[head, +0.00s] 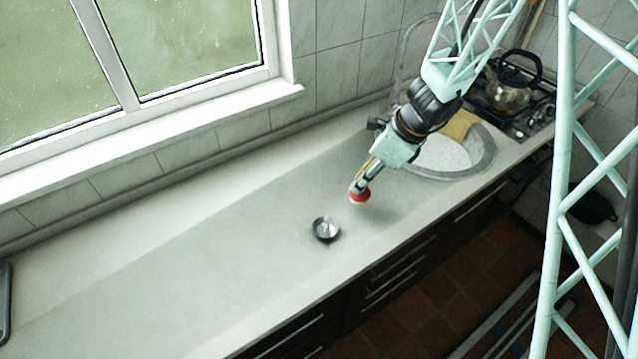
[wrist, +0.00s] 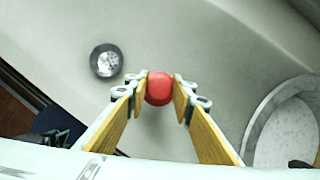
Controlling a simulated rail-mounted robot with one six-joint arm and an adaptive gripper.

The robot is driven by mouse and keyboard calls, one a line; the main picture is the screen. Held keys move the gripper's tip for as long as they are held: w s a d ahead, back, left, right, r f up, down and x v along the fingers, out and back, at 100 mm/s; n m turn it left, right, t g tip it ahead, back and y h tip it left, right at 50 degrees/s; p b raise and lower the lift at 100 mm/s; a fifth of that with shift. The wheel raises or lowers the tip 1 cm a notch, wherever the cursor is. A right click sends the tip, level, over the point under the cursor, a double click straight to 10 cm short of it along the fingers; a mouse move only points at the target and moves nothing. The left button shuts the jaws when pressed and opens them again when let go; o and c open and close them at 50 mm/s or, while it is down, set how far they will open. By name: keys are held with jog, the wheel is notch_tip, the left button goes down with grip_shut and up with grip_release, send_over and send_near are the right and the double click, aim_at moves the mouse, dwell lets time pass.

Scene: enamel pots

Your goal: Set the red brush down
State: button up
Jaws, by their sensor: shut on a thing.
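The red brush (head: 359,196) is at the end of my gripper (head: 360,186) in the head view, above the pale counter (head: 230,240). In the wrist view the brush shows as a rounded red shape (wrist: 159,88) between the two fingertips of my gripper (wrist: 159,90). The gripper is shut on it. The fingers hide part of the brush in the head view. I cannot tell exactly how high above the counter it is.
A glass kettle (head: 508,88) stands on the stove. The left counter is clear.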

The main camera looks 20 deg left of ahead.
jog(key=shift+s+a+m, duration=0.5)
jog(key=shift+s+a, duration=0.05)
jog(key=shift+s, duration=0.1)
jog(key=shift+s+a+m+t, duration=0.25)
jog(key=shift+s+m, duration=0.15)
jog(key=shift+s, duration=0.1)
jog(key=shift+s+a+m+t, duration=0.25)
jog(key=shift+s+m, duration=0.15)
jog(key=shift+s, duration=0.05)
jog(key=w+a+f+p, duration=0.1)
jog(key=w+a+p, duration=0.5)
jog(key=w+a, duration=0.4)
jog(key=shift+a+f, duration=0.2)
jog(key=shift+a, duration=0.5)
jog(key=shift+d+b+x, duration=0.15)
jog(key=shift+b+x, duration=0.05)
jog(key=shift+x, duration=0.7)
jog(key=shift+d+b+x, duration=0.15)
jog(key=shift+d+x, duration=0.05)
jog(key=shift+x, duration=0.7)
jog(key=shift+f, duration=0.3)
